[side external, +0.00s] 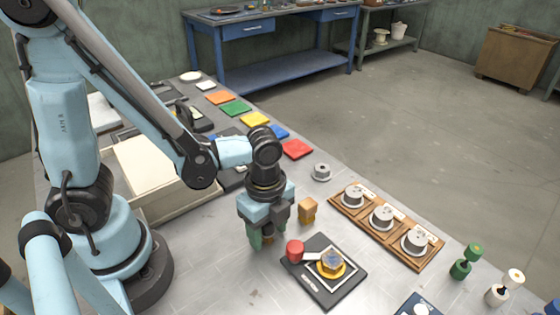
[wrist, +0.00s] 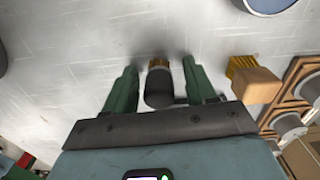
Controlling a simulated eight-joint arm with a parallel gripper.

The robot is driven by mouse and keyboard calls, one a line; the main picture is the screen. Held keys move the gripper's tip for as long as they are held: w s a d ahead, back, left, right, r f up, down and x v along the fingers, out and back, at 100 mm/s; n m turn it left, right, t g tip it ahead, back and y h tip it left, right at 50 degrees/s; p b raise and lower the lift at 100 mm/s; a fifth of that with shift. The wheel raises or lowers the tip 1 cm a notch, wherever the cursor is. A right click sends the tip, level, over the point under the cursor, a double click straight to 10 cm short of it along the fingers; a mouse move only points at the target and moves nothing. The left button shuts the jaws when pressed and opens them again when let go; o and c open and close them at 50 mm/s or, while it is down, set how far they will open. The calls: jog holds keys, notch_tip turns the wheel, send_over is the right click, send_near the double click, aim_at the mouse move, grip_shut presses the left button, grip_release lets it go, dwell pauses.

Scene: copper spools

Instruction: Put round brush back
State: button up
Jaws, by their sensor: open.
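The round brush (wrist: 159,88) has a dark cylindrical handle and short golden bristles. In the wrist view it lies between the two green fingers of my gripper (wrist: 159,68), with a gap on each side. My gripper (side external: 262,240) is open and low over the grey table in the side view. There its fingers and body mostly hide the round brush. A second brush, a wooden block with yellow bristles (wrist: 253,80), is right of the fingers in the wrist view. In the side view this block (side external: 308,211) stands just right of my gripper.
A black tray (side external: 322,290) with a yellow part and a red-ended tool is in front right. A wooden rack (side external: 430,262) with three grey round parts is to the right. A grey flanged part (side external: 321,172) stands behind. Coloured tiles (side external: 297,149) lie farther back.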

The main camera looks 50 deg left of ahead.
notch_tip(320, 180, up, 12)
jog(key=shift+r, duration=0.1)
jog(key=shift+w+a+n, duration=0.1)
jog(key=shift+a+n, duration=0.15)
jog(key=shift+n, duration=0.15)
jog(key=w+a+n+t, duration=0.2)
jog(key=a+n+t, duration=0.1)
jog(key=n, duration=0.5)
jog(key=w+a+r+n+t, duration=0.1)
jog(key=a+n+t, duration=0.3)
jog(key=n, duration=0.4)
jog(key=shift+w+a+r, duration=0.2)
jog(key=shift+w+a, duration=0.2)
jog(key=shift+a, duration=0.1)
dwell(0.5)
